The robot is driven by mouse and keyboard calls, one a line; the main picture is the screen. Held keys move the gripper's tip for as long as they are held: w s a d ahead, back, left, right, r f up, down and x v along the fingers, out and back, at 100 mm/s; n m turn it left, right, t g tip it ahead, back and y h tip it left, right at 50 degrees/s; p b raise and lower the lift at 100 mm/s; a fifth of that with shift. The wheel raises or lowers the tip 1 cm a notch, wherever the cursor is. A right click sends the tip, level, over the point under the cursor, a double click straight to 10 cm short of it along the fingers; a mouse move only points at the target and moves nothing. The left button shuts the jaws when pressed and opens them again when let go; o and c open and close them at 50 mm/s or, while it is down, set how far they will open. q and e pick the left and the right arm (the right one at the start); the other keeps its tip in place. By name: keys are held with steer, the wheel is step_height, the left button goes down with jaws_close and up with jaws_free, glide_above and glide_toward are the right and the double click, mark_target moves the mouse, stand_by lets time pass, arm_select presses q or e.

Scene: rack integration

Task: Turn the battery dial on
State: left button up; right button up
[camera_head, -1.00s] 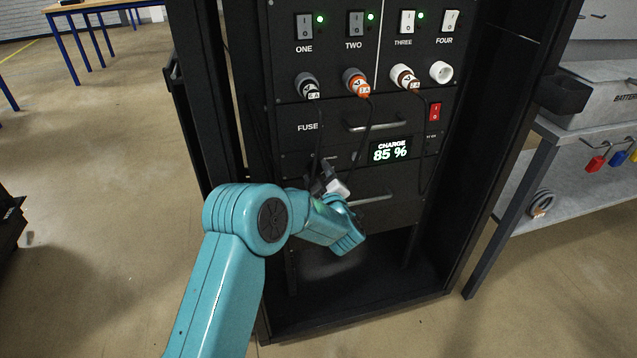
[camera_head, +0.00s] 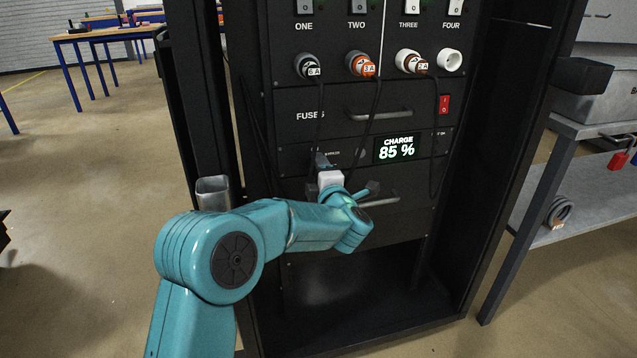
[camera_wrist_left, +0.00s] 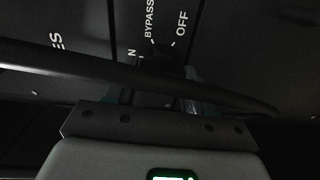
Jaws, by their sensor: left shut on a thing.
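The battery dial (camera_wrist_left: 160,62) is a small dark knob in the left wrist view, with the labels BYPASS and OFF and a partly covered label ending in N around it. Its pointer direction is too dark to tell. My left gripper (camera_wrist_left: 157,97) is shut on the dial, with one finger on each side. In the head view my left gripper (camera_head: 321,161) is at the battery panel (camera_head: 350,160), left of the CHARGE 85 % display (camera_head: 397,149), and hides the dial. My right gripper is not in view.
A black cable (camera_wrist_left: 80,65) crosses in front of the gripper in the wrist view. In the head view, cables hang from the plugs (camera_head: 362,65) above. A drawer handle (camera_head: 378,115) sits above the panel and another (camera_head: 378,199) below. A red switch (camera_head: 444,104) is at right.

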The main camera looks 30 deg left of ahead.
arm_select(q)
steer(key=shift+f+n+b, duration=0.15)
steer(key=shift+n+b, duration=0.2)
steer(key=shift+n, duration=0.05)
steer(key=o, duration=1)
steer(key=shift+c, duration=0.2)
steer(key=p+v, duration=0.2)
steer(key=v, duration=1.4)
steer(key=shift+s, duration=0.15)
steer(key=shift+d, duration=0.1)
